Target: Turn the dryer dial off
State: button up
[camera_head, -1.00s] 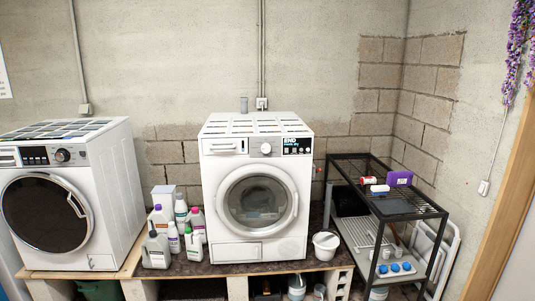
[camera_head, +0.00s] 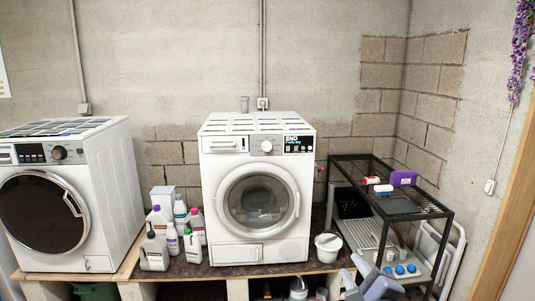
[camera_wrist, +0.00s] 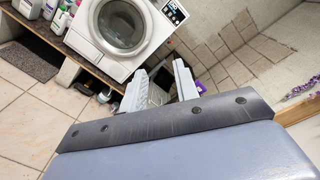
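A white front-loading machine (camera_head: 258,225) with a round glass door stands in the middle of the bench in the head view. Its round dial (camera_head: 266,146) sits at the top centre of the front, left of a dark display panel; its setting is too small to read. Another white machine (camera_head: 110,200) with a dark door stands at the left, with its own dial (camera_head: 59,153). My gripper (camera_head: 366,280) is low at the right, well below and right of the middle dial. In the wrist view my gripper (camera_wrist: 159,74) is open and empty, fingers apart, and the middle machine (camera_wrist: 88,28) is beyond it.
Several detergent bottles (camera_head: 155,250) stand between the machines. A white bucket (camera_head: 328,247) sits right of the middle machine. A black metal rack (camera_head: 437,208) holding small items stands at the right, near my gripper. Tiled floor (camera_wrist: 35,120) shows clear at lower left in the wrist view.

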aim_at(266, 145)
jog(key=i+j+u, duration=0.1)
jog(key=i, duration=1.1)
jog(key=i+j, duration=0.15)
jog(key=i, duration=1.1)
jog(key=j+u, duration=0.05)
